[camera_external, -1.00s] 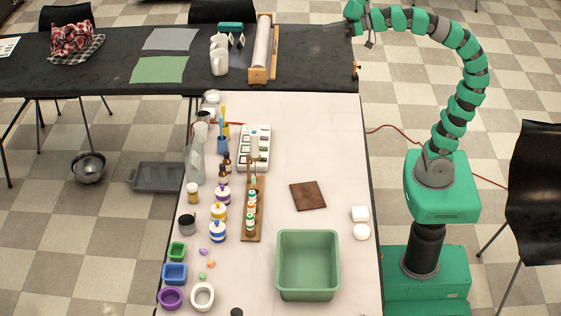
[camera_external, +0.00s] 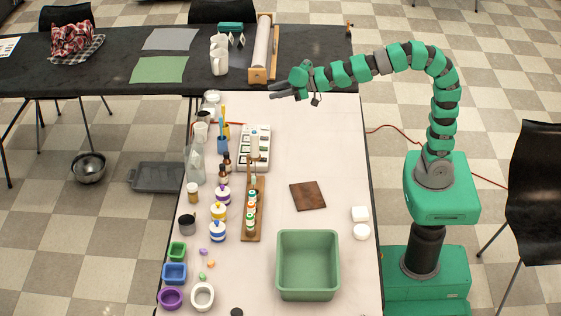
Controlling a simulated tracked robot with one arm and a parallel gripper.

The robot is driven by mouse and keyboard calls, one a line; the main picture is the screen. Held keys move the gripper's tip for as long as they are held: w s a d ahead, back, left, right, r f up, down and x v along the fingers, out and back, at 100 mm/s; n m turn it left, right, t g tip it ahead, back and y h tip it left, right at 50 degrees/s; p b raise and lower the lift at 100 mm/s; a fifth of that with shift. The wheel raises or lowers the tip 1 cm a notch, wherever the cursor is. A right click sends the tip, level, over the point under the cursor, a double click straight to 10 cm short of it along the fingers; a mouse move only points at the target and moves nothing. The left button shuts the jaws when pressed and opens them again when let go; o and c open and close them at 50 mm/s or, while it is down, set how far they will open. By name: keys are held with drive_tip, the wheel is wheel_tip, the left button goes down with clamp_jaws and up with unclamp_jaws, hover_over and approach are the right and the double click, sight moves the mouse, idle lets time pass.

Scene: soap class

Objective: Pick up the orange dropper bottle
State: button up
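A wooden rack (camera_external: 258,222) stands on the pale table and holds a row of small dropper bottles (camera_external: 251,207) with coloured labels or caps, orange-red and green among them. They are too small to tell surely which one is the orange dropper bottle. My gripper (camera_external: 271,91) is above the far end of the pale table, near the dark table's edge, with its fingers pointing left. A gap shows between the fingers and nothing is in them. It is well beyond the rack and apart from it.
A green tub (camera_external: 308,290) and a brown square (camera_external: 308,195) lie to the right.

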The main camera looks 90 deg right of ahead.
drive_tip(key=w+a+f+n+y, duration=0.1)
drive_tip(key=a+f, duration=0.1)
drive_tip(key=f, duration=0.4)
drive_tip(key=a+f+n+g+y, duration=0.1)
drive_tip(key=a+f, duration=0.2)
drive_tip(key=f, duration=0.2)
drive_tip(key=w+a+f+y, duration=0.1)
drive_tip(key=a+f, duration=0.1)
drive_tip(key=f, duration=0.4)
drive_tip(key=n+g+y, duration=0.2)
drive_tip(key=g+y, duration=0.1)
approach(251, 208)
drive_tip(key=shift+y, duration=0.3)
drive_tip(key=w+f, duration=0.1)
drive_tip(key=w+f+b, duration=0.2)
drive_tip(key=shift+w+a+f, duration=0.2)
drive_tip(key=shift+w+a, duration=0.05)
drive_tip(key=shift+b+x, duration=0.9)
drive_tip(key=shift+x, duration=1.95)
drive_tip(key=c, duration=0.6)
